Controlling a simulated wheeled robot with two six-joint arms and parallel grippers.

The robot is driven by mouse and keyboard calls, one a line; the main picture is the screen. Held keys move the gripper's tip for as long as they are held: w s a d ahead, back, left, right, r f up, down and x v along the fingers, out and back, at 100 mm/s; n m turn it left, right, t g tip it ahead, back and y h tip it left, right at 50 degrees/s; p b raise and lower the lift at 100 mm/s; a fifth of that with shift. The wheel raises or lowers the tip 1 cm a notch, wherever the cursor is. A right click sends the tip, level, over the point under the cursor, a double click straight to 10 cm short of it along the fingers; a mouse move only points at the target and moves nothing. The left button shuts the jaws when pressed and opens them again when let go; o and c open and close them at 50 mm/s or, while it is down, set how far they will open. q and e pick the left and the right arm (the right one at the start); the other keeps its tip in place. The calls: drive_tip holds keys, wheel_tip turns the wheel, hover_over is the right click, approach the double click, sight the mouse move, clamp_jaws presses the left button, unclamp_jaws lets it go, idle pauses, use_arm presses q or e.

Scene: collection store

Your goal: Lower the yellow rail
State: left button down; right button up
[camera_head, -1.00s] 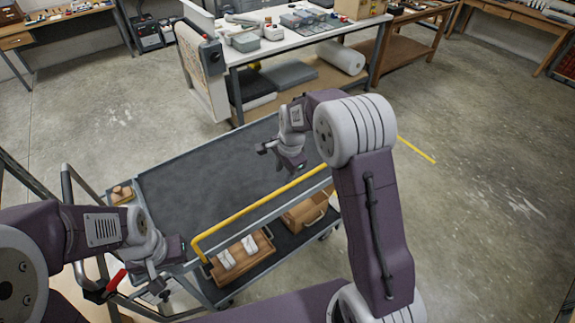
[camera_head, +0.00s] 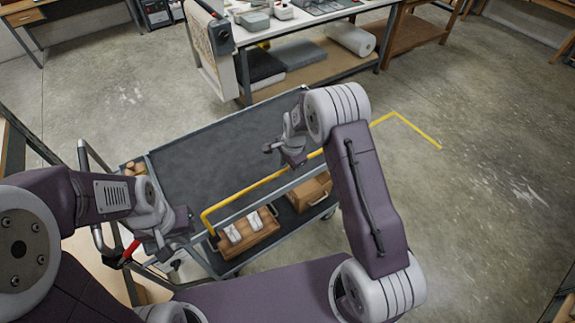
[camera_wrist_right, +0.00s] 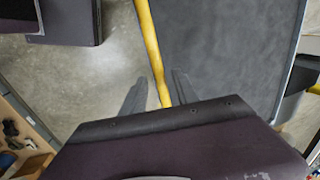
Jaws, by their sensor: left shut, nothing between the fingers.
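The yellow rail (camera_head: 260,183) runs along the near long side of the grey trolley deck (camera_head: 205,170), at about deck height, with its left end bent down. My right gripper (camera_head: 279,156) is over the deck, close to the rail's right half. In the right wrist view the rail (camera_wrist_right: 150,50) passes between the two spread fingers (camera_wrist_right: 160,95), which are open. I cannot tell how deep it sits between them. My left gripper (camera_head: 163,252) is at the trolley's left end, near a red grip (camera_head: 130,251); it is shut and empty. Its fingertips are hard to make out.
A wooden box with white items (camera_head: 248,236) and another wooden box (camera_head: 309,192) sit on the lower shelf. A grey push handle (camera_head: 83,165) stands at the left. A workbench (camera_head: 310,75) is behind.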

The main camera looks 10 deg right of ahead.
clamp_jaws()
drive_tip(key=shift+w, duration=0.15)
idle(1.1)
